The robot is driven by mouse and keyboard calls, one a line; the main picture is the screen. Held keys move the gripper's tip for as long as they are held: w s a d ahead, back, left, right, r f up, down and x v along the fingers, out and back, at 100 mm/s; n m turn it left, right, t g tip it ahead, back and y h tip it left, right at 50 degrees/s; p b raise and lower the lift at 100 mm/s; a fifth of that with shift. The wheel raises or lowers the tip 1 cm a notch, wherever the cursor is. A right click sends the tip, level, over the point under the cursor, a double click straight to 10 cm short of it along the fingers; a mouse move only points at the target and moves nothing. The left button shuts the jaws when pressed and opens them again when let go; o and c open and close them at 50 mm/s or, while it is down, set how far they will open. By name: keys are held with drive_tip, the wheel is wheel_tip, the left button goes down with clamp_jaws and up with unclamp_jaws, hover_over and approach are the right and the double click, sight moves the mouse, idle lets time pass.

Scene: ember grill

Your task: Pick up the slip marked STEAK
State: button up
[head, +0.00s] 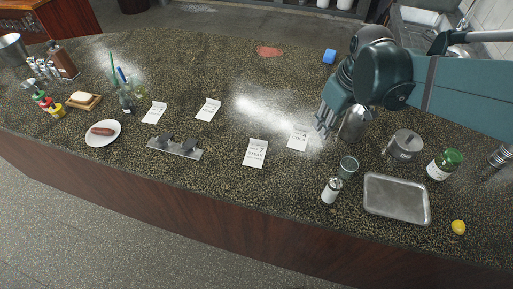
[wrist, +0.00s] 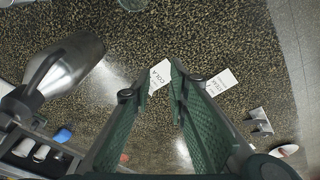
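The slip marked STEAK (head: 255,153) lies flat on the speckled counter, left of and nearer the front than my gripper (head: 324,118). In the wrist view the STEAK slip (wrist: 219,84) lies just outside the right finger, its print partly readable. A second slip, marked COLA (head: 299,137), lies closer to my gripper. In the wrist view the COLA slip (wrist: 161,75) shows between the fingertips, partly covered by the right finger. My gripper (wrist: 160,85) is open and empty, with its green fingers apart, above the counter.
A steel jug (head: 353,122) stands close beside my gripper. A glass (head: 348,167), a shaker (head: 331,190) and a metal tray (head: 396,198) are to the right. Two more slips (head: 208,109) (head: 154,112) and a metal holder (head: 175,147) lie left.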

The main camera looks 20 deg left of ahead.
drive_tip(key=w+a+f+n+g+p, duration=0.2)
drive_tip(key=w+a+n+p, duration=0.2)
drive_tip(key=a, duration=0.6)
drive_tip(key=n+g+h+p, duration=0.1)
drive_tip(key=n+g+p, duration=0.2)
drive_tip(key=n+p, duration=0.2)
approach(260, 143)
drive_tip(key=shift+s+a+r, duration=0.2)
drive_tip(key=shift+a+r, duration=0.15)
drive_tip(key=shift+a, duration=0.1)
drive_tip(key=shift+x, duration=1.3)
drive_tip(key=shift+w, duration=0.1)
drive_tip(key=shift+d+x, duration=0.1)
drive_tip(key=shift+x, duration=1.2)
drive_tip(key=shift+d+x, duration=0.15)
drive_tip(key=shift+x, duration=1.15)
drive_tip(key=shift+w, duration=0.15)
clamp_jaws()
